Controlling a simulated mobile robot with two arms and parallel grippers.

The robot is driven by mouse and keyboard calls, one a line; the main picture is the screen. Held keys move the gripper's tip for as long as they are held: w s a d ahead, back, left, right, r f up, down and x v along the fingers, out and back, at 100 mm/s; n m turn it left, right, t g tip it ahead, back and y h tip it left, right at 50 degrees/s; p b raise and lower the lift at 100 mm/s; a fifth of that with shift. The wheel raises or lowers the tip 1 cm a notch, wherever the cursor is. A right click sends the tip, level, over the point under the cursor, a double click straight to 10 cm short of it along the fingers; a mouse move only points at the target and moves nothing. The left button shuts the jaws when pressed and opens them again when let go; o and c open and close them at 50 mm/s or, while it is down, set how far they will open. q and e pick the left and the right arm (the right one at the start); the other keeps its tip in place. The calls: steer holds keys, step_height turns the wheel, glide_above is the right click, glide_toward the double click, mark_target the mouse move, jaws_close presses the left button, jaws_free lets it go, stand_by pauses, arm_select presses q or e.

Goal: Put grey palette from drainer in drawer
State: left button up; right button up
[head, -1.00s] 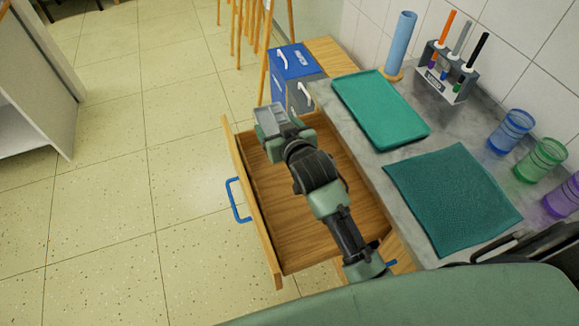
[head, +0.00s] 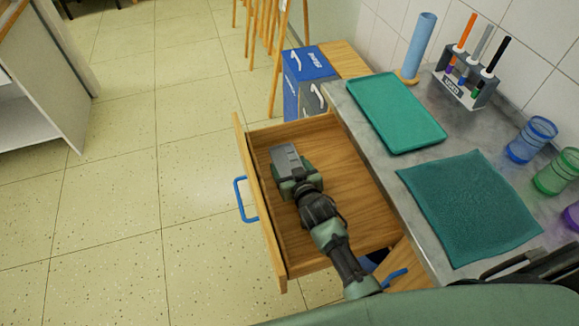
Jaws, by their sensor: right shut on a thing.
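The open wooden drawer (head: 357,183) with a blue handle (head: 245,199) sticks out below the grey counter. My right gripper (head: 291,176) is over the drawer's inside, near its front left part. It is shut on a small grey piece, the grey palette (head: 286,156), which shows just beyond the fingers. I cannot tell whether the palette touches the drawer floor. The fingers are mostly hidden by the gripper body. A dark rack, perhaps the drainer (head: 535,266), is partly visible at the lower right. My left gripper is not in view.
The counter holds a teal tray (head: 395,112), a teal cloth (head: 470,207), a pen holder (head: 466,88), a blue roll (head: 420,45) and coloured cups (head: 530,139). A blue bin (head: 305,66) stands behind the drawer. The drawer's right and back areas are clear.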

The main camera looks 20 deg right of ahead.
steer(key=o, duration=1.4)
steer(key=shift+r, duration=0.1)
steer(key=v, duration=0.7)
steer(key=shift+s+r+p, duration=0.15)
steer(key=shift+s+p, duration=0.05)
steer(key=shift+p, duration=0.2)
